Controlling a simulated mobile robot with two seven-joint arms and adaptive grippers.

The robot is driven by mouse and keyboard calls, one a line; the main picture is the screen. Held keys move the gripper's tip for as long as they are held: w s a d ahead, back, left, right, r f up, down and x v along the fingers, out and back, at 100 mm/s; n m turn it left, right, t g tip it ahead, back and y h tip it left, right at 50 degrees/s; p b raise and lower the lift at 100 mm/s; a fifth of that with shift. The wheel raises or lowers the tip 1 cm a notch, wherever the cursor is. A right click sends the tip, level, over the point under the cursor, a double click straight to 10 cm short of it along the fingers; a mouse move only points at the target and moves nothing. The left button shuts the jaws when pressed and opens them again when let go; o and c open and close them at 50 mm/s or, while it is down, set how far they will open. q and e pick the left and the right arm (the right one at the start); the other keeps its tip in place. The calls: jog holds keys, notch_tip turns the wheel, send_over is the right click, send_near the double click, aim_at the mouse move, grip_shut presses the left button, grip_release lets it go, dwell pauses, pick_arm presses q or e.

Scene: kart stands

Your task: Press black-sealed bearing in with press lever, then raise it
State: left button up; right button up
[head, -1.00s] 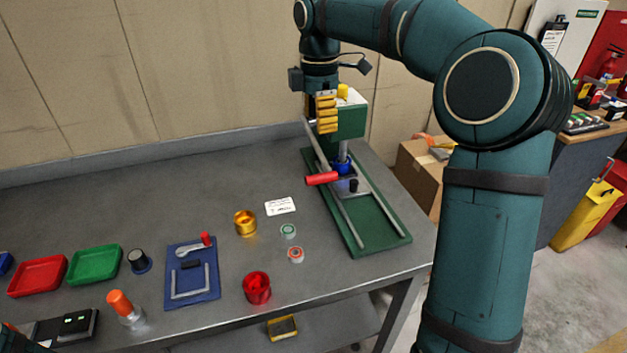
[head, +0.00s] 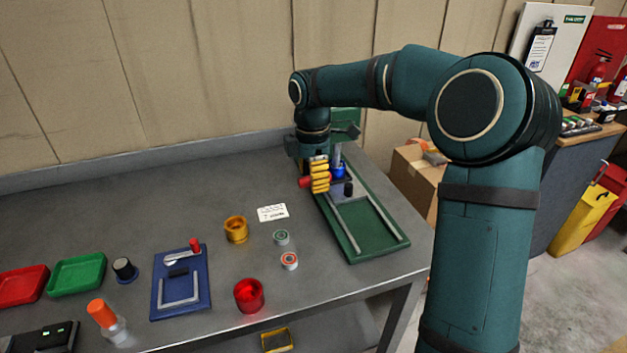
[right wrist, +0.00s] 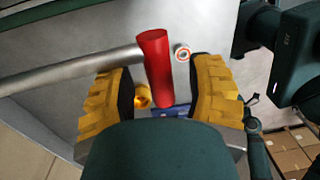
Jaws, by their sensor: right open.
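The green press (head: 373,228) stands at the table's right end, with metal rails and a blue part (head: 340,170) under its ram. Its lever ends in a red handle (head: 305,182), which also shows in the right wrist view (right wrist: 155,65). My right gripper (head: 319,174), with yellow fingers, is open. In the right wrist view (right wrist: 160,74) the handle lies between the fingers, with a gap on both sides. My arm hides much of the press head. I cannot make out a black-sealed bearing in the press. My left gripper is out of view.
Green-ringed (head: 281,237) and red-ringed (head: 289,260) bearings lie left of the press, near a gold cup (head: 236,229), red cup (head: 249,295) and white card (head: 272,212). A cardboard box (head: 412,180) stands behind.

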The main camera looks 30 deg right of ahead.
grip_shut()
jog(key=shift+f, duration=0.1)
dwell(0.3)
